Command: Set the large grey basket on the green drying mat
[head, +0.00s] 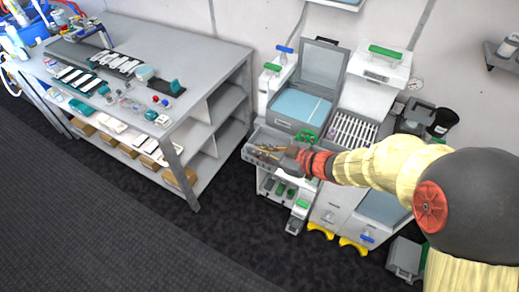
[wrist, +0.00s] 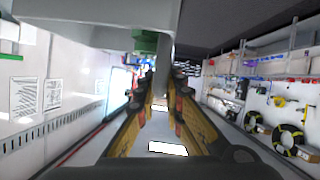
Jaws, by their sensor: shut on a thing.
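My gripper (head: 277,153) is at the front left of the white and grey machine, over an open grey tray-like container (head: 254,137). This may be the large grey basket, but I cannot tell for sure. In the wrist view my yellow fingers with dark tips (wrist: 160,85) point away from the camera and close on a narrow grey upright part (wrist: 164,58). A large light grey body (wrist: 90,12) fills the top left there. Whether the held part belongs to the basket is unclear. I cannot make out a green drying mat.
A grey workbench (head: 205,48) with small parts and lower shelves stands at the left, with floor between it and the machine. The machine has an open grey lid (head: 325,62) and a slatted section (head: 354,130). A grey bin (head: 403,258) stands at lower right.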

